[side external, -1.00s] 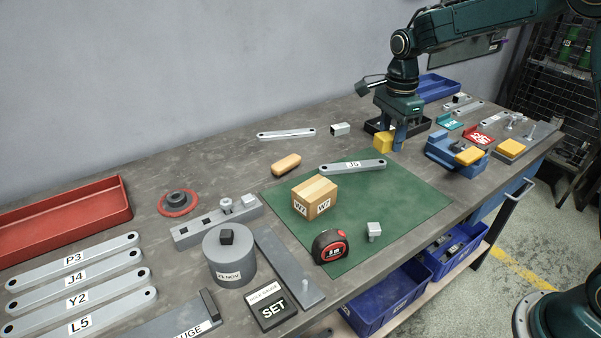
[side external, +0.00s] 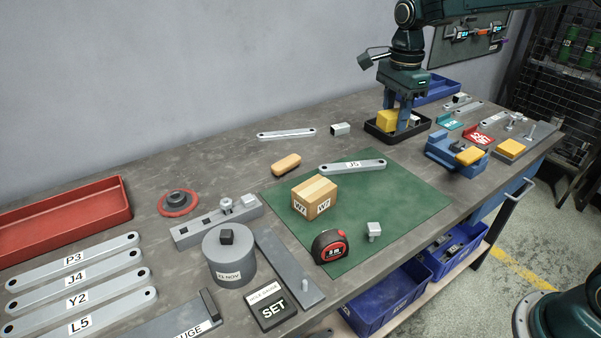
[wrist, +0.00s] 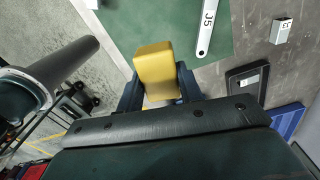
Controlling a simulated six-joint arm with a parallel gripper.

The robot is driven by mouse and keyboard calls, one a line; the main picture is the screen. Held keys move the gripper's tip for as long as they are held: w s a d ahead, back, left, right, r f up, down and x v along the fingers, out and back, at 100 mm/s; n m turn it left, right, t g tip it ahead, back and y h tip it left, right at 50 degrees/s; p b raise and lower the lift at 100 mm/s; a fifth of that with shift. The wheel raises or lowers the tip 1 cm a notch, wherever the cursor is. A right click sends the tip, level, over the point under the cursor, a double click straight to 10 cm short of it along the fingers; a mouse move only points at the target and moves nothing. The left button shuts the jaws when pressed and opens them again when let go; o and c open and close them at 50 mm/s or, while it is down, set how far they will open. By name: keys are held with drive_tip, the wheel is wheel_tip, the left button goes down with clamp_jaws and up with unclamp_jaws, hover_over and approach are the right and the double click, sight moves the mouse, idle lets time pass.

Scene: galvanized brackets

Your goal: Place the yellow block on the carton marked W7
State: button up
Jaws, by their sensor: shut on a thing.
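A yellow block (side external: 387,119) is held between the fingers of my gripper (side external: 398,112), above the table near the black tray. The block also shows in the wrist view (wrist: 154,68), between the two dark blue fingers of my gripper (wrist: 158,88). The carton marked W7 (side external: 315,196) sits on the green mat (side external: 415,193), to the left of and nearer the camera than my gripper. Its top is bare. The carton is not visible in the wrist view.
A bar marked J5 (side external: 352,167) lies behind the carton. A tape measure (side external: 330,247) and a small metal block (side external: 374,231) are in front of it. A black tray (side external: 372,127) is by my gripper, and a blue vise (side external: 455,152) is to its right.

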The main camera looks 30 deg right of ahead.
drive_tip(key=shift+w+a, duration=0.1)
drive_tip(key=w+a+r+n, duration=0.1)
drive_tip(key=w+a+r, duration=0.25)
drive_tip(key=a, duration=0.35)
wheel_tip(320, 180, up, 3)
drive_tip(key=n, duration=0.1)
hover_over(316, 187)
wheel_tip(316, 187, down, 16)
drive_tip(key=shift+r, duration=0.1)
idle(0.4)
drive_tip(key=shift+f, duration=2.2)
drive_tip(key=o, duration=1.1)
drive_tip(key=shift+f, duration=0.15)
drive_tip(key=shift+c, duration=0.2)
